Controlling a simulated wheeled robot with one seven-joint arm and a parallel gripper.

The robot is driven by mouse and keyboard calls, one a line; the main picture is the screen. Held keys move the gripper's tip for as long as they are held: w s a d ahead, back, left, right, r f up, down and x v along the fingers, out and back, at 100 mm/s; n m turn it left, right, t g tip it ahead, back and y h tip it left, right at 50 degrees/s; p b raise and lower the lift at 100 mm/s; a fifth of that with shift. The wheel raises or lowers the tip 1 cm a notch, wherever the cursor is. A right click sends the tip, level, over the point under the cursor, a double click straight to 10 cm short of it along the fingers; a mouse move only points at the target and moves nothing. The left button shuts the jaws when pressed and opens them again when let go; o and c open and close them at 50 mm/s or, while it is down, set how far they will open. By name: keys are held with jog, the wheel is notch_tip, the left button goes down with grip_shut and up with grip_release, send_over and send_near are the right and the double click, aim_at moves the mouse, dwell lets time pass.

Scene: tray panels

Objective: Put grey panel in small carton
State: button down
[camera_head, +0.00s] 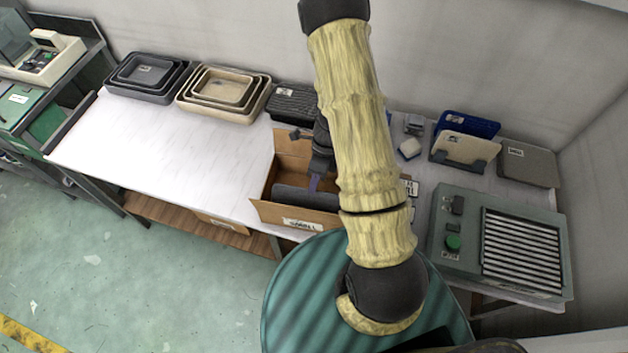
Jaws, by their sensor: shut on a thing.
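The small carton (270,212) is an open brown cardboard box on the white table, with a white label on its front. The grey panel (295,196) is a dark flat piece with its lower part inside the carton, near the front wall. My gripper (314,184) is over the carton opening and is shut on the panel's upper edge. My arm hides the right side of the carton and perhaps part of the panel.
Nested grey trays (140,91) and beige trays (188,102) stand at the back left. A dark ribbed stack (290,104) is behind the carton. Blue and beige panels (466,148) stand in a holder at right, near a green-grey machine (462,268). The table left of the carton is clear.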

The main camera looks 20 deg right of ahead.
jog(key=shift+f+b, duration=0.35)
jog(key=shift+f, duration=0.35)
dwell(1.1)
dwell(0.3)
jog(key=c, duration=1.5)
grip_release()
jog(key=shift+r, duration=0.1)
jog(key=b+v, duration=0.2)
jog(key=v, duration=1.5)
jog(key=shift+r, duration=0.15)
